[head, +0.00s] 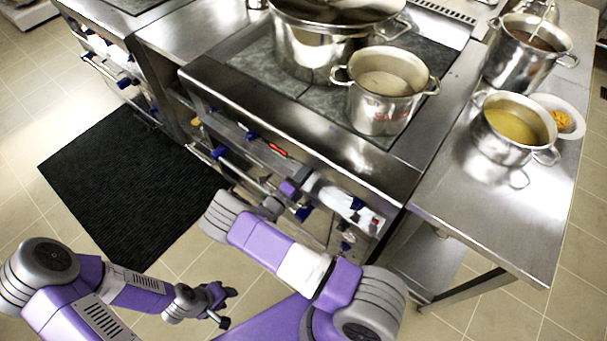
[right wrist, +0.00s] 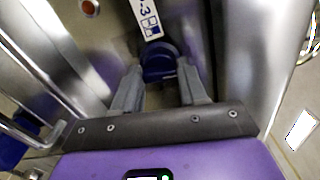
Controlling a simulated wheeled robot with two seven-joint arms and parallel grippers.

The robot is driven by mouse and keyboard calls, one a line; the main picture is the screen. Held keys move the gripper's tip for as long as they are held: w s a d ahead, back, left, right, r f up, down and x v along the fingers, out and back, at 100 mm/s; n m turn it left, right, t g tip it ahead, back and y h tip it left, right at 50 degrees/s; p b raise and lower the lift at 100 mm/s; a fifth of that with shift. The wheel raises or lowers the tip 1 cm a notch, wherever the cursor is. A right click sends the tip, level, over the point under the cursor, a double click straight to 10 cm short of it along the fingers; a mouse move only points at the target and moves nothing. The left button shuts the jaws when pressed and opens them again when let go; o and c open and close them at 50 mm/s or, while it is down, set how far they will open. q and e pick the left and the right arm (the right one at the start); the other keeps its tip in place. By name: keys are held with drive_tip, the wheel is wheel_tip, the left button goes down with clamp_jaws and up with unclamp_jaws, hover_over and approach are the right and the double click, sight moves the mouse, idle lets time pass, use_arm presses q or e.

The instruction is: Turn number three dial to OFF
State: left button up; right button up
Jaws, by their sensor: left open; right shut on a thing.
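The number three dial (right wrist: 158,64) is a dark blue knob on the steel stove front, seen in the right wrist view. A white label (right wrist: 147,18) marked 3 is just beyond it. My right gripper (right wrist: 158,80) is shut on the dial, one grey finger on each side. The dial's pointer cannot be made out. In the head view, the purple hand of my right gripper (head: 289,188) is against the stove front, and its fingers are hidden. My left gripper (head: 228,308) is open and empty above the floor, away from the stove.
A red lamp (right wrist: 89,7) is left of the label. A rail (right wrist: 42,70) runs along the stove front. Pots, including a steel pot (head: 385,105), stand on the stove top. A steel side table (head: 470,215) is at right. A black mat (head: 125,180) lies on the floor.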

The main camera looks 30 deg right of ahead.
drive_tip(key=shift+n, duration=1)
drive_tip(key=o, duration=1)
drive_tip(key=shift+a, duration=0.1)
drive_tip(key=p+v, duration=0.1)
drive_tip(key=v, duration=0.6)
drive_tip(key=shift+s+a, duration=0.1)
drive_tip(key=shift+a, duration=0.1)
